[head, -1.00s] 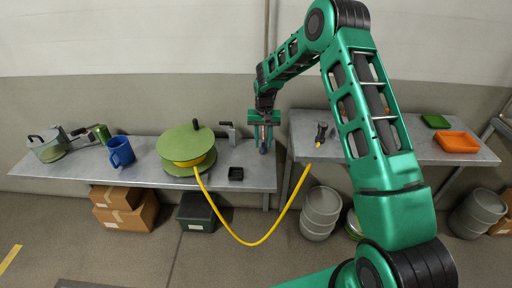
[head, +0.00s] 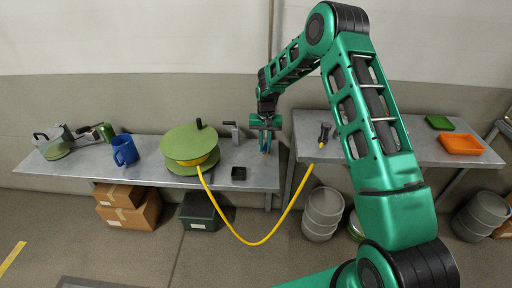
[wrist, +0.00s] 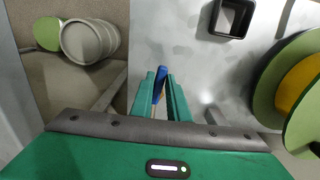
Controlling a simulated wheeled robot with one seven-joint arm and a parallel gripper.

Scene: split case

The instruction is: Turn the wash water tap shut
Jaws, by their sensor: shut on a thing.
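My gripper (head: 265,146) points down over the right end of the left metal bench. Its two green fingers also show in the wrist view (wrist: 163,88), closed around a slim blue piece (wrist: 160,84). Whether this blue piece is the tap's handle or a separate tool I cannot tell, as the fingers hide its lower part. A grey upright fitting with a lever (head: 233,131) stands at the back of the bench, just left of my gripper. No label marks which fitting is the wash water tap.
A green reel (head: 183,143) with a yellow hose (head: 244,240), a small black tray (head: 238,173) and a blue mug (head: 124,150) are on the left bench (head: 85,172). The hose hangs in front toward the right bench. A screwdriver-like tool (head: 324,134) lies there.

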